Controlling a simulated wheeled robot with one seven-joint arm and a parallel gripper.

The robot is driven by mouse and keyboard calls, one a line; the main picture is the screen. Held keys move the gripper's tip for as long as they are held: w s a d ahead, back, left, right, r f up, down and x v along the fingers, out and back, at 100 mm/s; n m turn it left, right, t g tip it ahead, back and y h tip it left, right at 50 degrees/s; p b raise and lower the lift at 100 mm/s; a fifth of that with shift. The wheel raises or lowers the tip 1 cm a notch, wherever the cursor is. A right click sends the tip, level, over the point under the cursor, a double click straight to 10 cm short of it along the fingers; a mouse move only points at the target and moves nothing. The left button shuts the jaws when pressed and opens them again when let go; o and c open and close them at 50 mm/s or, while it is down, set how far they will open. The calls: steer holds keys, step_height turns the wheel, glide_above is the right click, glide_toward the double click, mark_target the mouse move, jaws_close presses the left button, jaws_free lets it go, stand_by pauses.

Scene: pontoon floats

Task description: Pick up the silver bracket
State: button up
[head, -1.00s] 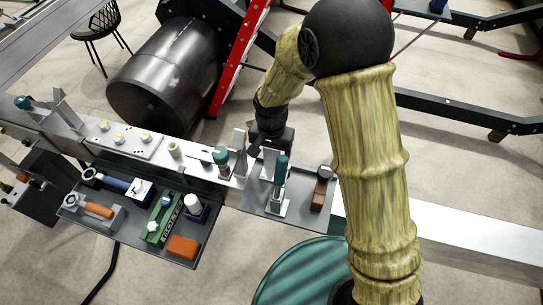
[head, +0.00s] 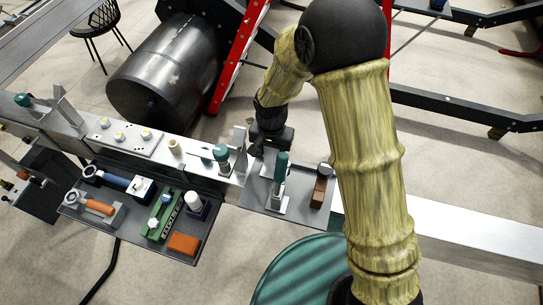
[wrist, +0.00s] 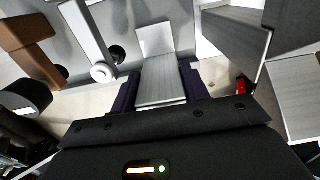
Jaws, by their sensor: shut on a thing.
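The silver bracket (wrist: 158,80) is an L-shaped piece with one flat plate lying between my fingers and another plate rising at its far end, in the wrist view. My gripper (wrist: 161,92) is shut on it, with a dark finger against each side. In the head view my gripper (head: 259,149) is low over the metal beam, beside the grey plate with the teal-handled clamp. The bracket is mostly hidden there behind my gripper. I cannot tell whether it touches the surface below.
A teal-handled clamp (head: 281,170) and a brown block (head: 321,187) stand close on the right. An upright silver plate (head: 239,140) and another teal-handled clamp (head: 221,157) are close on the left. A dark tray (head: 207,235) holds several tools. A black cylinder (head: 165,75) lies behind.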

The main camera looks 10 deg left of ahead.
step_height(320, 180, up, 10)
steer(key=b, duration=0.3)
stand_by(0.4)
steer(key=shift+r, duration=0.15)
